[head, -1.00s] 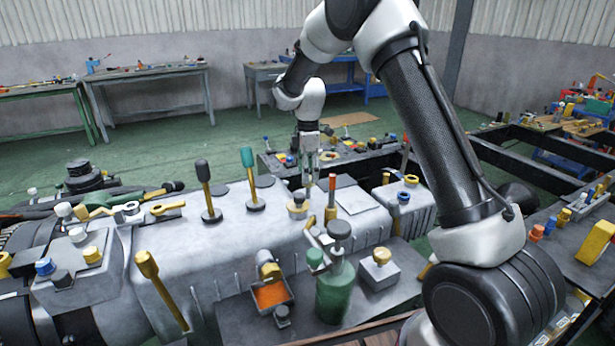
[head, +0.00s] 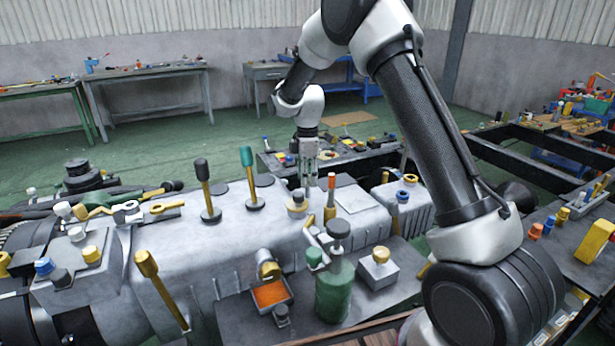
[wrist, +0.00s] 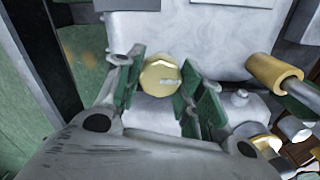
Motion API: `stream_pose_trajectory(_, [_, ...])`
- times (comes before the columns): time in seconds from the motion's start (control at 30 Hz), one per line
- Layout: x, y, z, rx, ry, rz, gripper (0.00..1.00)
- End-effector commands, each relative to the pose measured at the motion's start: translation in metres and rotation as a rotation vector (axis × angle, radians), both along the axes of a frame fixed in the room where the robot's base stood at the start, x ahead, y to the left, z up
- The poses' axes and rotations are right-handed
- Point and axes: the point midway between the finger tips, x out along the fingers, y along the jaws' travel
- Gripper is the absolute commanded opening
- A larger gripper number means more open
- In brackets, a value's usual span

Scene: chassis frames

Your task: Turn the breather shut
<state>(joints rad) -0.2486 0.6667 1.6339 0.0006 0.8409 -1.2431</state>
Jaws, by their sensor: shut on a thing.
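The breather appears to be the brass cap on a pale round base (head: 297,204) on top of the grey housing (head: 240,225). In the wrist view its faceted brass top (wrist: 160,77) shows a small pale mark. My gripper (head: 305,188) points down at the cap from above. In the wrist view its green-padded fingers (wrist: 162,92) stand on either side of the cap and are shut on it. The cap's lower part is partly hidden, and the contact of the pads is hard to see.
A red-tipped brass lever (head: 331,198) stands close on the right of the breather. Levers with a teal knob (head: 247,157) and a black knob (head: 202,170) stand to the left. A green bottle (head: 334,292) stands in front. A bench with small parts lies behind.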

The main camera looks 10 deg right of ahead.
Motion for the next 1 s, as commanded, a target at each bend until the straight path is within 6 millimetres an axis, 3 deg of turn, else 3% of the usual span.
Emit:
stream_pose_trajectory(0.37, [0.0004, -0.0002, 0.0003, -0.001, -0.001, -0.194, 0.14])
stream_pose_trajectory(1.0, [0.0007, -0.0005, 0.0003, 0.000, -0.001, -0.797, 0.14])
